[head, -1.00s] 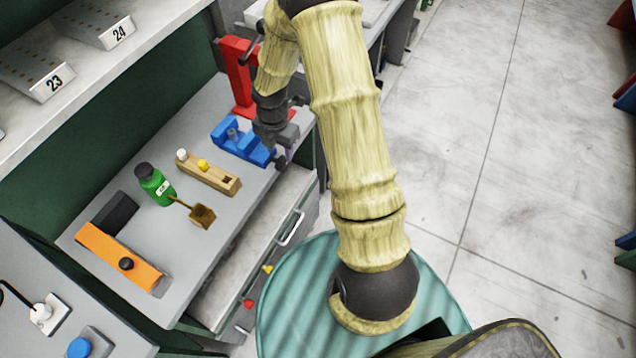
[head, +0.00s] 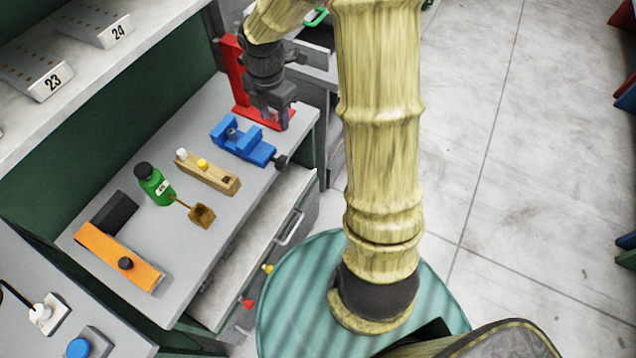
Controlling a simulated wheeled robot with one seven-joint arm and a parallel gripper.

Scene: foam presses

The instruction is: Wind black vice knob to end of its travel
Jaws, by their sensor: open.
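The blue vice (head: 240,142) sits on the grey bench top near its right end. Its black knob (head: 281,161) sticks out at the vice's front right end, over the bench's front edge. My gripper (head: 278,120) points down behind the vice, above the foot of the red press. It is apart from the knob, up and behind it in the picture. The gripper is open, and I see nothing between its fingers.
The red press (head: 236,78) stands close behind my gripper. An open drawer (head: 255,245) juts out below the bench.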

